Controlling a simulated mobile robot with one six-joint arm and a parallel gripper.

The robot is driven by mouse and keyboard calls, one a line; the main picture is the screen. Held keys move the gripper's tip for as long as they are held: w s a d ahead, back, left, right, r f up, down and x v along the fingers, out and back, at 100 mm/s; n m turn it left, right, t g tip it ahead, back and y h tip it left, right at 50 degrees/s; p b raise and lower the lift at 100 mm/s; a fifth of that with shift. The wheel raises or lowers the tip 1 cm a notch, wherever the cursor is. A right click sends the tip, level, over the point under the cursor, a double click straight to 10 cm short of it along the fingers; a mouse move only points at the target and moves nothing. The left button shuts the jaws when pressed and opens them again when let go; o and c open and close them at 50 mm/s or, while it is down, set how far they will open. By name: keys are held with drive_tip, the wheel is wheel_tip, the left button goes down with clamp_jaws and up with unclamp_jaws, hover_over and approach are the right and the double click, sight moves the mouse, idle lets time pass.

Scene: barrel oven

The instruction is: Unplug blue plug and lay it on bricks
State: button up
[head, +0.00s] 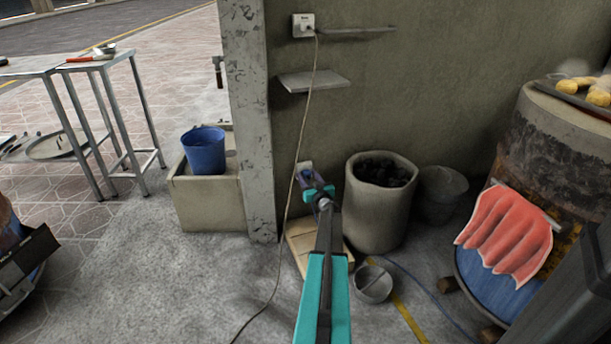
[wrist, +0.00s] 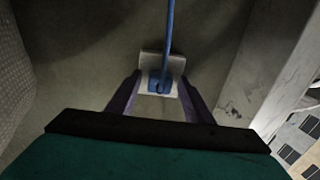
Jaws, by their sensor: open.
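The blue plug (wrist: 159,82) sits in a white wall socket (wrist: 150,60) in the wrist view, its blue cord (wrist: 170,25) running toward the top of the picture. My gripper (wrist: 160,98) is open, with one finger on each side of the plug and gaps showing between them. In the head view my gripper (head: 314,183) is at the wall, low beside the pillar, and hides the plug. A pale edge of the socket (head: 305,167) shows behind it. A flat tan stack (head: 300,240) lies on the floor below; I cannot tell whether it is the bricks.
A second socket (head: 303,25) higher up holds a pale cord that hangs just left of my gripper. A concrete pillar (head: 250,120) stands left. A grey drum (head: 378,205) of dark lumps stands right. A metal bowl (head: 374,284) sits on the floor.

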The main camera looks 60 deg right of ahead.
drive_tip(key=shift+c, duration=0.4)
clamp_jaws()
drive_tip(key=shift+p+v, duration=1.15)
drive_tip(key=shift+v, duration=1.85)
